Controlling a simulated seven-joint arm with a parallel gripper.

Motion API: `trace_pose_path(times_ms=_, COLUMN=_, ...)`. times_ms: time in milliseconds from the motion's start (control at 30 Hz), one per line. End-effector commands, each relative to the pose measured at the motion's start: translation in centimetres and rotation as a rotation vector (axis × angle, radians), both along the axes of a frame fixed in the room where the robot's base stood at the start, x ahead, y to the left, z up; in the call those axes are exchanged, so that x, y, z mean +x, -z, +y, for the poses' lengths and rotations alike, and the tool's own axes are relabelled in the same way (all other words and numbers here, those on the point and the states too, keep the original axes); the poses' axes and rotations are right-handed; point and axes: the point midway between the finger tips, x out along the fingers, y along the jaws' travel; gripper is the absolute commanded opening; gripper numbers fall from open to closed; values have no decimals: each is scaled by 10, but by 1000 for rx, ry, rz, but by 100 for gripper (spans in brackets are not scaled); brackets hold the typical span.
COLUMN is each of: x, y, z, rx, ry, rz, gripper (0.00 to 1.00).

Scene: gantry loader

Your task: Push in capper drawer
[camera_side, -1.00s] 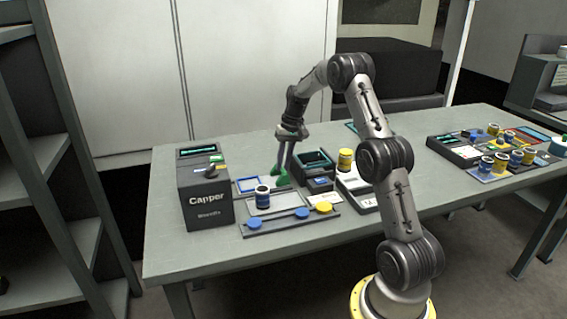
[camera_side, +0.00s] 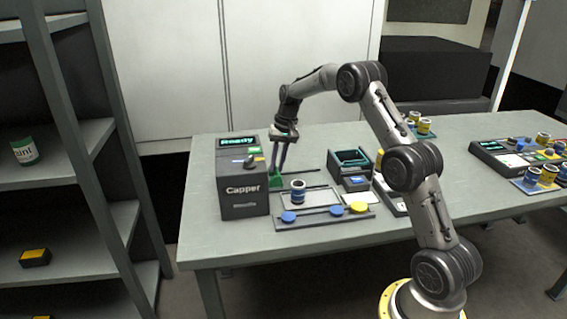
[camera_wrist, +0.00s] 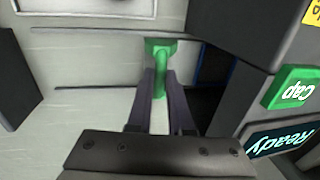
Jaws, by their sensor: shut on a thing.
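The capper (camera_side: 243,188) is a dark box at the left of the table, with a lit "Ready" display (camera_side: 238,141) on top. Its drawer's green handle (camera_side: 275,181) is close against its right side. My gripper (camera_side: 279,170) is shut on this handle from above. In the wrist view the handle (camera_wrist: 160,62) sits between my fingers, beside the capper's wall. A dark blue strip of the drawer (camera_wrist: 212,72) shows at the capper's opening; the rest of the tray is hidden by the capper. The thin rails right of the handle are bare.
A blue jar (camera_side: 298,191) stands on a pale plate in front of my gripper. A dark open-topped device (camera_side: 350,162) stands to the right. The green "Cap" button (camera_wrist: 290,87) is on the capper.

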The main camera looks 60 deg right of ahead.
Motion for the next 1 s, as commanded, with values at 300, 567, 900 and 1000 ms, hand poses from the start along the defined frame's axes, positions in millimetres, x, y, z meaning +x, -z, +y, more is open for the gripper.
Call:
trace_pose_path(times_ms=300, x=5, y=-2, z=4, rx=3, ry=-2, rz=-12, gripper=48)
trace_pose_path(times_ms=567, x=3, y=-2, z=3, rx=3, ry=-1, rz=-9, gripper=48)
trace_pose_path(times_ms=900, x=-3, y=-47, z=-4, rx=0, ry=0, rz=-14, gripper=48)
trace_pose_path(times_ms=1000, x=-6, y=-69, z=-8, rx=0, ry=0, rz=-14, gripper=48)
